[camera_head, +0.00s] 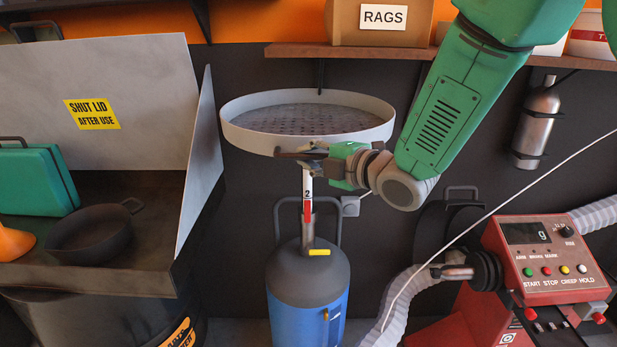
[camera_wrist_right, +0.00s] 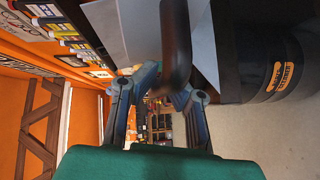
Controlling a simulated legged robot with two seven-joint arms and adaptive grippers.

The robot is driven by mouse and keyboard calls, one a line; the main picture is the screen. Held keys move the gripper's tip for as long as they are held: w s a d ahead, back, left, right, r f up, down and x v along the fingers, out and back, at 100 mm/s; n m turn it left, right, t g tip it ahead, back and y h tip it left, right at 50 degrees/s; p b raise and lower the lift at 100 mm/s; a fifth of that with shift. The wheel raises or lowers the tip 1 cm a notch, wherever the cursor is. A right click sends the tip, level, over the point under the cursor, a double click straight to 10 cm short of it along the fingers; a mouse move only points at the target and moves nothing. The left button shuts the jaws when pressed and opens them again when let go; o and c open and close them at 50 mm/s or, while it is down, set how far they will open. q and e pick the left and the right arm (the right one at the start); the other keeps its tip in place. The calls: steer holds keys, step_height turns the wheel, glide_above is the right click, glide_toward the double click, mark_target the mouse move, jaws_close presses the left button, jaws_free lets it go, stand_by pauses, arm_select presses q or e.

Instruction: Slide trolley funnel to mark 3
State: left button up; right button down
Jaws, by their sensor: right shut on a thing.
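The trolley funnel (camera_head: 250,138) is a wide round grey pan with a perforated plate, on a post above a blue drum trolley (camera_head: 306,310). The white post scale (camera_head: 308,188) shows a "2" above a red part, just below the pan; other marks are not readable. A yellow lever (camera_head: 319,252) sits at the post's foot. My right gripper (camera_head: 303,154) is shut at the pan's front underside, apparently on its dark handle. A dark rounded bar (camera_wrist_right: 176,45) shows by the fingers in the right wrist view. My left gripper is not in view.
A metal wash cabinet (camera_head: 120,100) with a black pan (camera_head: 95,232) and a green case (camera_head: 38,180) stands left. A shelf (camera_head: 300,50) with a RAGS box (camera_head: 381,22) is close behind the funnel. A red control box (camera_head: 540,262) and grey hose (camera_head: 400,305) are right.

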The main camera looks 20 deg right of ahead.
step_height(320, 180, up, 5)
steer(key=shift+s+a+f+p, duration=0.1)
steer(key=shift+a+p, duration=0.05)
steer(key=shift+p, duration=0.45)
